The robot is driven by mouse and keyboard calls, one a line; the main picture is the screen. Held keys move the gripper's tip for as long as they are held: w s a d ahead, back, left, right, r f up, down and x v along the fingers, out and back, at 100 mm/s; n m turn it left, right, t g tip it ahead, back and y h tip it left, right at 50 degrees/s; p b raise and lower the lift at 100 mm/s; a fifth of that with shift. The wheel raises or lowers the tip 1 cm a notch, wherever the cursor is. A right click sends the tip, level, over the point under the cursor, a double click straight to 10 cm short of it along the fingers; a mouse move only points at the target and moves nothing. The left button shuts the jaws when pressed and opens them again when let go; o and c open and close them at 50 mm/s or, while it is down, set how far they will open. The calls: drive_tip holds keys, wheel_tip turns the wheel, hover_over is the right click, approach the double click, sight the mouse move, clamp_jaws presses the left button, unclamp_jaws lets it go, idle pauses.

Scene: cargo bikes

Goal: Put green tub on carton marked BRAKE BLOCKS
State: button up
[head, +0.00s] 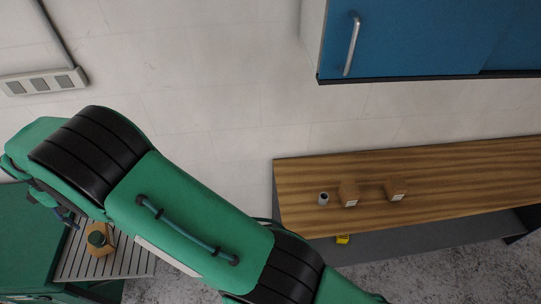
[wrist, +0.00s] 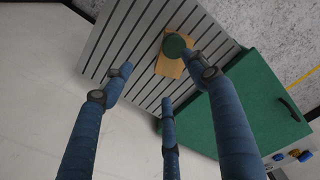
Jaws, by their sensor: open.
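A dark green round tub (head: 97,238) is on a tan carton (head: 103,250) on the slatted grey surface at the lower left of the head view. In the wrist view the tub (wrist: 175,45) overlaps the upper part of the carton (wrist: 166,68). No lettering can be read on this carton. My gripper (wrist: 165,85) is open, with its blue fingers spread and nothing between them. One fingertip appears close to the tub; I cannot tell whether it touches. In the head view my gripper (head: 64,216) is partly hidden by my arm.
A wooden bench (head: 450,165) at right holds a small grey cylinder (head: 323,198) and two small cartons (head: 349,194) (head: 396,189); their labels are unreadable. A yellow thing (head: 343,239) is below. A green cabinet (wrist: 262,105) adjoins the slatted surface (wrist: 108,50). A blue wall cupboard (head: 425,40) hangs above.

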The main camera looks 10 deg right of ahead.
drive_tip(key=w+d+r+m+t+y, duration=0.1)
drive_tip(key=w+d+r+m, duration=0.35)
drive_tip(key=d+r, duration=1.05)
drive_tip(key=w+d+r+m+t, duration=0.1)
drive_tip(key=w+d+r, duration=0.9)
drive_tip(key=d, duration=0.9)
drive_tip(key=s+d+r+m+t, duration=0.15)
drive_tip(key=s+d+r, duration=0.3)
drive_tip(key=d, duration=0.65)
drive_tip(key=s+d+r+m, duration=0.3)
drive_tip(key=s+d+r, duration=0.15)
drive_tip(key=d, duration=0.55)
drive_tip(key=s+d+r+m+t, duration=0.1)
drive_tip(key=s+d+r+m, duration=0.3)
drive_tip(key=d, duration=0.7)
drive_tip(key=s+d+f+m, duration=0.1)
drive_tip(key=s+d+f, duration=0.1)
drive_tip(key=s+d, duration=0.5)
drive_tip(key=s+d+f+m+t+h, duration=0.1)
drive_tip(key=s+d+f, duration=0.2)
drive_tip(key=s+d, duration=0.3)
drive_tip(key=s, duration=0.4)
drive_tip(key=shift+d, duration=0.35)
drive_tip(key=shift+s, duration=0.1)
